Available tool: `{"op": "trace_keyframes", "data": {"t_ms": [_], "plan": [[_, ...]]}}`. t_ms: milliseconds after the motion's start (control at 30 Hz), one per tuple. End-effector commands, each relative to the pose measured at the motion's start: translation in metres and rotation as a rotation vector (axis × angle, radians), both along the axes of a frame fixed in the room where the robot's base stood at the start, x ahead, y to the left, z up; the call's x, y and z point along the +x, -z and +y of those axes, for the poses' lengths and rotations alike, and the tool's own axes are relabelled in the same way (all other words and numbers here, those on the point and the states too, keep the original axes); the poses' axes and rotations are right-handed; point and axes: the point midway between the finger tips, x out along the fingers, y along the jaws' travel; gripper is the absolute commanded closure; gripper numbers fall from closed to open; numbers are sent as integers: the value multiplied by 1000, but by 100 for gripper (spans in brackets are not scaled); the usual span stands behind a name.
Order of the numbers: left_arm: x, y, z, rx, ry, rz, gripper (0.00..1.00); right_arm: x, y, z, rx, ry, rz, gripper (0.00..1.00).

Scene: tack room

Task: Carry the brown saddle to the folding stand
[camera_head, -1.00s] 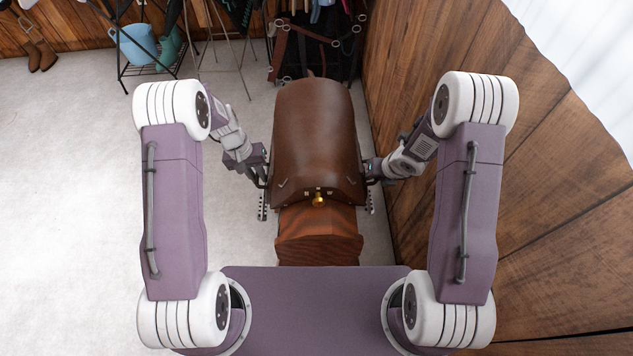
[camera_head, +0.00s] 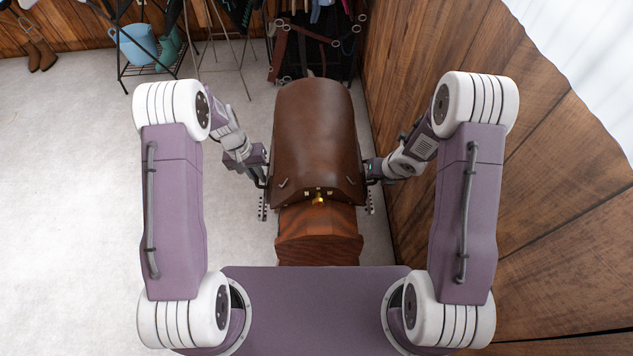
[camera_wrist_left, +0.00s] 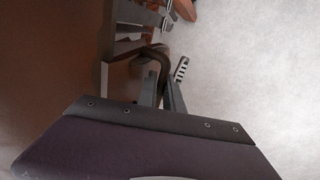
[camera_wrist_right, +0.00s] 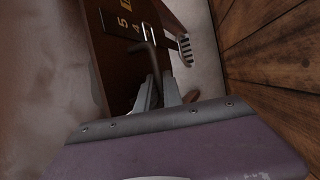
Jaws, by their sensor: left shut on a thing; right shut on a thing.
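The brown saddle (camera_head: 315,140) sits over a wooden rack (camera_head: 318,248), straight in front of me in the head view. My left gripper (camera_head: 264,184) is at the saddle's left side; in the left wrist view its fingers (camera_wrist_left: 162,92) are shut on a dark curved bar beside the leather. My right gripper (camera_head: 371,180) is at its right side; in the right wrist view its fingers (camera_wrist_right: 157,92) are shut on a similar thin bar. A thin-legged metal stand (camera_head: 218,45), apparently the folding stand, is at the back left, its top out of view.
A plank wall (camera_head: 440,110) runs close along the right of the saddle. A black rack (camera_head: 135,75) with a blue watering can (camera_head: 136,44) stands back left. Straps (camera_head: 310,35) hang behind the saddle. Brown boots (camera_head: 38,50) stand far left. The pale floor (camera_head: 70,180) at left is clear.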

Motion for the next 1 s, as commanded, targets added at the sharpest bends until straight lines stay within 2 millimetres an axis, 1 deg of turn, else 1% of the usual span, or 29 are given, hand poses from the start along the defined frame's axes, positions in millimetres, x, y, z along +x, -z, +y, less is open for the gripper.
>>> {"op": "trace_keyframes", "data": {"t_ms": [700, 867, 1000], "plan": [[1, -1, 0, 0, 0, -2, 100, 0, 0, 0, 0, 0, 0, 100], [2, -5, 0, 0, -1, -5, 100, 2, -5, 0, 1, 1, -5, 100], [2, -14, 0, 0, -1, -5, 100, 2, -14, 0, 1, 1, -5, 100]]}}
